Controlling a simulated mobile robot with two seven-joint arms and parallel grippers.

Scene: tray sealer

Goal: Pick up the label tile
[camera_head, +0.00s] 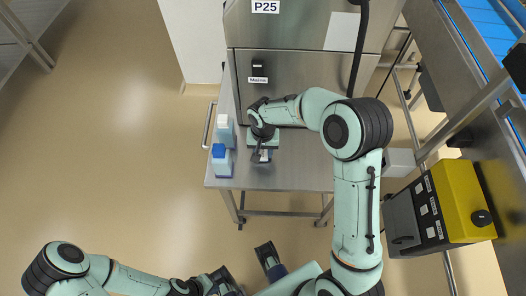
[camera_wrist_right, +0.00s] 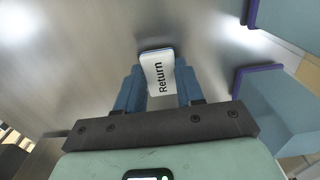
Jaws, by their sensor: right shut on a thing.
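The label tile (camera_wrist_right: 159,72) is a small white plate with a blue edge, marked "Return" in dark letters. In the right wrist view it stands between the two blue fingers of my right gripper (camera_wrist_right: 160,90), which is shut on it. In the head view my right gripper (camera_head: 263,155) is low over the steel table, and the tile shows only as a small pale patch below it. My left gripper (camera_head: 225,281) is at the bottom of the head view, far from the table; its jaws are not clear.
The steel machine (camera_head: 295,66) rises behind. A yellow and grey control box (camera_head: 453,203) is at right. Floor at left is clear.

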